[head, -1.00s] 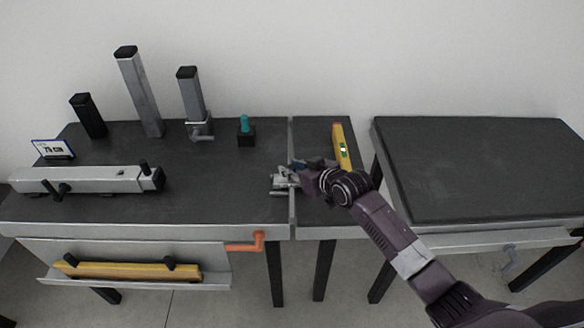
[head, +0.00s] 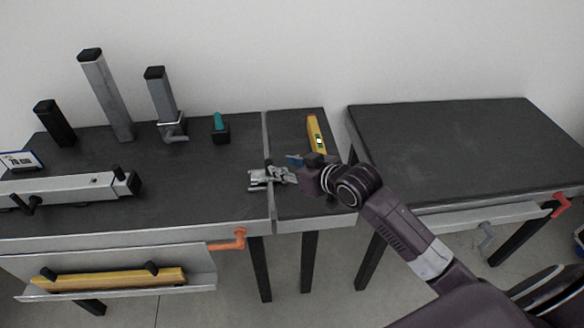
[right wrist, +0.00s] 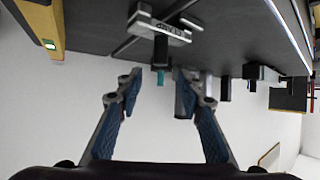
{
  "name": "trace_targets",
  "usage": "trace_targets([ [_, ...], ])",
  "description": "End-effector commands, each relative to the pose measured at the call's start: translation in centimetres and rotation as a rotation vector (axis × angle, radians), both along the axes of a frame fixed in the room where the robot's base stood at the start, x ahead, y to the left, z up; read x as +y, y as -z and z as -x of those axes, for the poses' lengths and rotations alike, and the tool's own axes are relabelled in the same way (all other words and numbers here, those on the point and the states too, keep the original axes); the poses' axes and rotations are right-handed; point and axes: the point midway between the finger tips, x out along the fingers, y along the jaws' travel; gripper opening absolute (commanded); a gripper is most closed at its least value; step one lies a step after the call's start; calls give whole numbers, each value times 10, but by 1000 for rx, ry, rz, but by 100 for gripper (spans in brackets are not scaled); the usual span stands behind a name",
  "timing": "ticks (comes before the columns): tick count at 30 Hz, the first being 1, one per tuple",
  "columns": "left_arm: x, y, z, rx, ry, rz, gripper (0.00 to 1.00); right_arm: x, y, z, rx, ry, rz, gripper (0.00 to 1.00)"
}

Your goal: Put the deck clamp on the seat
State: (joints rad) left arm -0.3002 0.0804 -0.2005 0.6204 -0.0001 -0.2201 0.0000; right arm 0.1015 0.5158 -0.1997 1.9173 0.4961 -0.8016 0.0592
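The deck clamp appears to be the small silver metal piece (head: 260,178) on the dark bench top, by the seam between the two deck sections. It also shows in the right wrist view (right wrist: 150,28), beyond the fingertips. My right gripper (head: 290,169) is just to its right in the head view. In the right wrist view its blue-padded fingers (right wrist: 157,84) are apart with nothing between them. I cannot tell for sure which part is the seat. A black block with a teal top (head: 220,129) stands behind the clamp. My left gripper is out of view.
A yellow level (head: 316,136) lies behind my right arm. Upright posts (head: 108,95) and a grey beam (head: 65,187) stand on the left. An orange crank (head: 228,242) juts from the front. A gap separates the bare right-hand table (head: 450,150).

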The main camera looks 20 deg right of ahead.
Motion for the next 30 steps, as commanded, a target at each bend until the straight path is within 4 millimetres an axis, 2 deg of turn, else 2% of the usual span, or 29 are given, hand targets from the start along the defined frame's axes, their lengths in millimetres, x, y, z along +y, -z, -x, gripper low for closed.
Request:
trace_targets([
  [3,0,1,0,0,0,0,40,-5,-8,14,-1,-1,2,35],
  [9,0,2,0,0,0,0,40,-8,-16,27,-1,-1,-1,35],
  [25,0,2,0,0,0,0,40,-9,-17,29,0,0,-1,35],
  [28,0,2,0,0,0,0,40,-5,-9,36,20,-1,4,35],
  [30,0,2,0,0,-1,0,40,2,6,51,60,-4,14,35],
])
